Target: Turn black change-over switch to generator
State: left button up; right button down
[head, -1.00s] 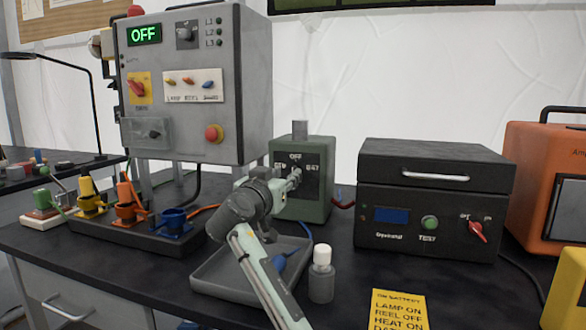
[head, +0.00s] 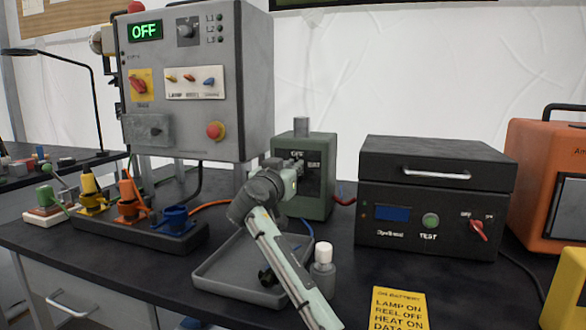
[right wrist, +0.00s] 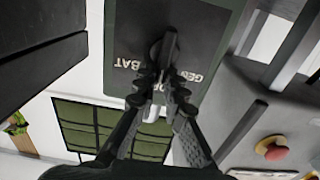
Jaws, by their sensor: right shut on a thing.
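The change-over switch is on a green box (head: 312,208) with a black front panel. In the head view BAT and part of OFF are readable, while my gripper covers the knob and the GEN side. In the right wrist view the panel (right wrist: 130,35) appears upside down with BAT and GEN readable. The black knob (right wrist: 166,48) stands at the tips of my right gripper (right wrist: 165,82), which is shut on it. Which mark the knob points to, I cannot tell. My left gripper is not in view.
A grey tray (head: 215,283) lies below my right arm, with a small bottle (head: 322,280) beside it. A grey control cabinet (head: 190,110) showing OFF stands left. A black tester box (head: 425,230) stands right. A socket strip (head: 165,240) is front left.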

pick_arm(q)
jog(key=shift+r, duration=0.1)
pick_arm(e)
jog(key=shift+f+n, duration=0.25)
jog(key=shift+n, duration=0.05)
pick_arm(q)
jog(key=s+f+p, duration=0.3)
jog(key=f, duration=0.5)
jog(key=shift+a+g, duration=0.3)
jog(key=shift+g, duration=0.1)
pick_arm(e)
jog(key=shift+w+a+f+n, duration=0.1)
jog(key=shift+a+f+n, duration=0.2)
jog(key=shift+n, duration=1.6)
jog(key=shift+w+a+f+n, duration=0.1)
jog(key=shift+a+f+n, duration=0.15)
jog(key=shift+n, duration=1.65)
jog(key=shift+w+a+f+n, duration=0.1)
jog(key=shift+a+f+n, duration=0.2)
jog(key=shift+n, duration=1.6)
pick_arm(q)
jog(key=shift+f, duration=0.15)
pick_arm(e)
jog(key=c, duration=1.6)
grip_release()
jog(key=shift+r, duration=0.1)
jog(key=shift+d+r, duration=0.1)
